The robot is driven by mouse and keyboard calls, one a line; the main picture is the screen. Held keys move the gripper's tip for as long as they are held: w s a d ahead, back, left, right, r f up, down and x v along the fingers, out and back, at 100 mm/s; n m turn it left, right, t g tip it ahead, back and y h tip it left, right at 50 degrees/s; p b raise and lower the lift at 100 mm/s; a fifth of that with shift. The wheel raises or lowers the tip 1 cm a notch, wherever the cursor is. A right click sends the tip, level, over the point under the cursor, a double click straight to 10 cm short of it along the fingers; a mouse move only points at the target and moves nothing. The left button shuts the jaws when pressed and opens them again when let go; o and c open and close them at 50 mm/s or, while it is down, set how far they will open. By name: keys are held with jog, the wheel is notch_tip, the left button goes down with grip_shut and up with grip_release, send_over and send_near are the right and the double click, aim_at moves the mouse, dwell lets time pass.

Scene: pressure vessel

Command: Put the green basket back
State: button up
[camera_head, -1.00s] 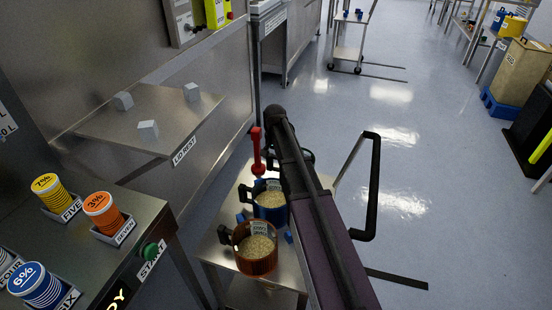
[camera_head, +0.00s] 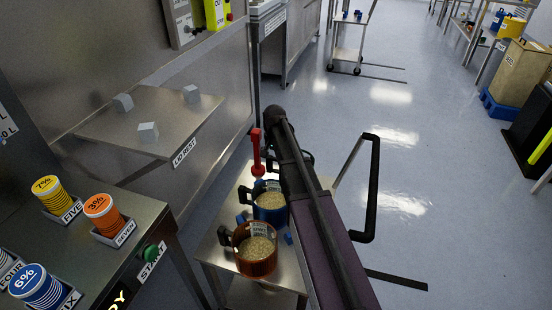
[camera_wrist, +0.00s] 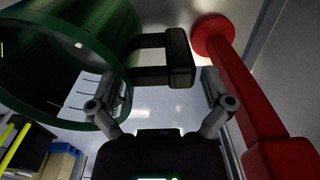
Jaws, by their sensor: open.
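The green basket (camera_wrist: 105,45) fills the upper left of the wrist view, a mesh cylinder with its open rim facing the camera. Its black handle (camera_wrist: 179,60) sticks out to the right. My gripper (camera_wrist: 168,82) is open and empty, one finger on each side of the handle in the picture. I cannot tell whether the fingers touch it.
A red post (camera_head: 257,152), also in the wrist view (camera_wrist: 240,85), stands close beside the gripper. A blue basket (camera_head: 271,203) and an orange basket (camera_head: 256,250), both with pale grains, stand on a small steel cart (camera_head: 220,250). The lid rest (camera_head: 150,118) is left. Open floor lies right.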

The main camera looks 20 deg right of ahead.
notch_tip(320, 180, up, 12)
jog(key=p, duration=1.1)
jog(key=shift+f, duration=0.2)
jog(key=shift+s, duration=0.1)
dwell(0.4)
jog(key=s+a+n, duration=0.2)
jog(key=s+n, duration=0.1)
jog(key=s, duration=0.8)
jog(key=s+a+n, duration=0.3)
jog(key=s, duration=0.9)
jog(key=shift+a+n, duration=0.35)
jog(key=shift+n, duration=0.05)
